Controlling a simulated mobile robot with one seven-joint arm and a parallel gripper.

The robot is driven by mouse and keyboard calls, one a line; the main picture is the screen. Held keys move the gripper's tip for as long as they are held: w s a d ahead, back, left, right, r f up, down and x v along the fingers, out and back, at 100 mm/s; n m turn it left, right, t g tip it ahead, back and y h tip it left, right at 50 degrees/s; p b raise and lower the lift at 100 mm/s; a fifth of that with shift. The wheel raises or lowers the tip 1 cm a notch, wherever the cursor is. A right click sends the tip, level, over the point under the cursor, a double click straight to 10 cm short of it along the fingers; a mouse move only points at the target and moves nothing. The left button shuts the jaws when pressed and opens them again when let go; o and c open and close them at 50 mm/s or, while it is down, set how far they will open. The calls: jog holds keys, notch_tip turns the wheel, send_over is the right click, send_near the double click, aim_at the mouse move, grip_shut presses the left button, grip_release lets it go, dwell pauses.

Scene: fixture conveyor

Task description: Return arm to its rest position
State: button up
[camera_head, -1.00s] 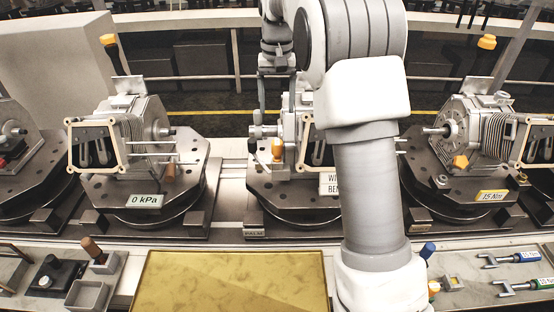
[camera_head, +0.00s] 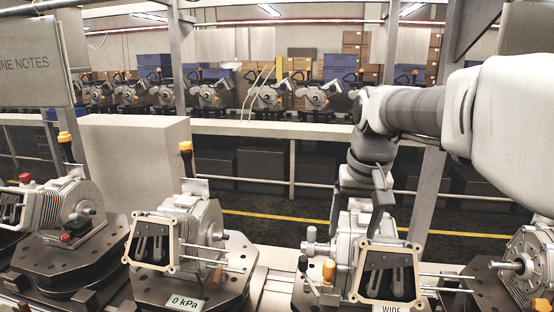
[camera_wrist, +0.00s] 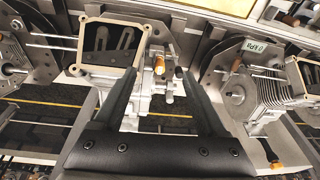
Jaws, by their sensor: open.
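My gripper (camera_head: 355,225) hangs downward at the end of my arm, over the middle engine fixture (camera_head: 385,272) in the head view. Its two dark fingers stand apart. In the wrist view my gripper (camera_wrist: 167,65) has its fingers spread, with the fixture's grey body and an orange-capped part (camera_wrist: 159,65) showing between them. Nothing is seen held. Whether a finger touches the fixture cannot be told. My arm reaches in from the right of the head view, its upper part large and close.
An engine fixture marked 0 kPa (camera_head: 185,301) stands left, with an upright orange-topped post (camera_head: 186,150) behind it. Another fixture (camera_head: 530,262) is at the right edge. A white block (camera_head: 130,160), a railing (camera_head: 250,184) and a grey pillar (camera_head: 430,190) stand behind.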

jog(key=s+f+n+t, duration=0.1)
jog(key=s+f+t, duration=0.2)
jog(key=s, duration=1.5)
notch_tip(320, 180, down, 2)
jog(key=shift+s+f, duration=0.15)
jog(key=shift+s, duration=0.2)
